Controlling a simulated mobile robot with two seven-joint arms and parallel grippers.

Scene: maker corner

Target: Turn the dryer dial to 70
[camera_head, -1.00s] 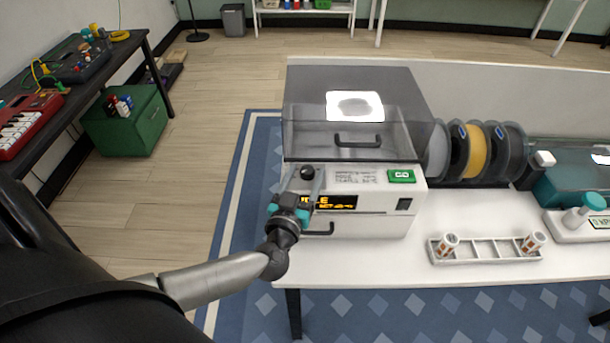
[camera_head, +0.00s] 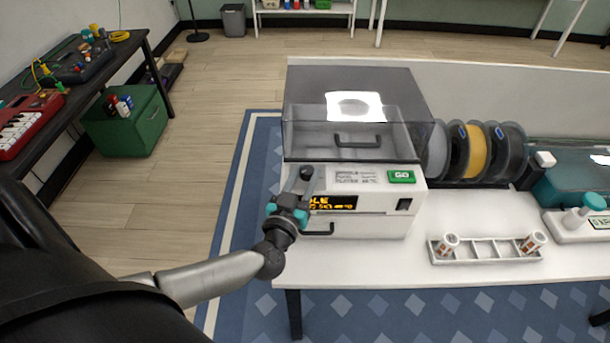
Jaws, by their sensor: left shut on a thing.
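The dryer (camera_head: 375,218) is a white box with a smoky clear lid (camera_head: 350,110) and stands on the white table. Its black dial (camera_head: 306,172) is at the left of the front panel. My left gripper (camera_head: 301,182) is at the panel, its fingers shut on the dial. The gripper covers part of the dryer's display (camera_head: 333,202), which shows amber text, partly hidden and too small to read surely. A green GO button (camera_head: 401,177) and a dark switch (camera_head: 404,205) are to the right. My right gripper is out of view.
Filament spools (camera_head: 476,150) stand right of the dryer. A white rack (camera_head: 486,250) with two small orange-and-white items lies on the table (camera_head: 370,272). A teal-and-white device (camera_head: 583,218) is at the far right. A dark bench (camera_head: 130,45) is at the left.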

